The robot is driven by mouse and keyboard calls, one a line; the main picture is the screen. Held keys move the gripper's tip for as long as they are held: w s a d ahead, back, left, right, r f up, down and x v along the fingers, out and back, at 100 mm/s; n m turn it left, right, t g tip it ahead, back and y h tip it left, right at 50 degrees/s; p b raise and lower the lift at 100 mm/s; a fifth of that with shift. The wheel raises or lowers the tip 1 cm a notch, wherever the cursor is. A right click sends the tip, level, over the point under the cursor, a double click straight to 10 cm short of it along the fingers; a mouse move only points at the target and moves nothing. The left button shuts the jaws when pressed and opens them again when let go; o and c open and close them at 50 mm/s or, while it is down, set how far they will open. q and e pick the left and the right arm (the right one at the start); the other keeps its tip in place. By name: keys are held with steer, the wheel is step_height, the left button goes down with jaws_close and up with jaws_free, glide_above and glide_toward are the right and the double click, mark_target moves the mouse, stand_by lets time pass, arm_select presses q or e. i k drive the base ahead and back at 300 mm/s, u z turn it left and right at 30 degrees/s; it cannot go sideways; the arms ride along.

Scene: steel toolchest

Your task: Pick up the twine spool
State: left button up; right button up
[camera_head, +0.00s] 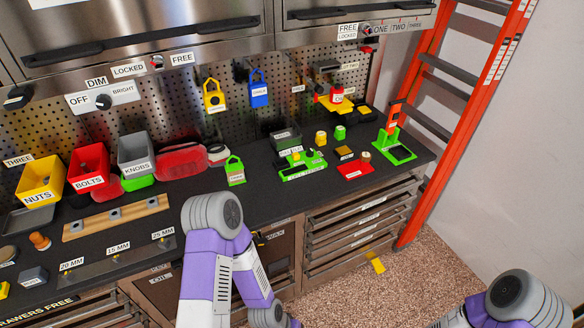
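No object is clearly marked as the twine spool. A small tan cylinder (365,156) at the back of the red tray (356,171), right of centre on the bench, may be it, but it is too small to be sure. An orange-brown rounded piece (40,241) stands at the far left of the bench. Both of my arms show at the bottom of the head view, bent in front of the bench. Neither of my grippers is in view.
The black worktop (270,200) has free room in front of the green padlock (235,171). Nuts, bolts and knobs bins (88,168) stand at the left. A green tray (302,164) is left of the red one. An orange ladder (432,120) stands at the right.

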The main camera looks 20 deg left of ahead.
mark_target(235, 174)
steer(key=z, duration=0.25)
steer(key=k, duration=0.7)
steer(key=u, duration=1.05)
steer(key=i, duration=0.25)
steer(key=u, duration=0.1)
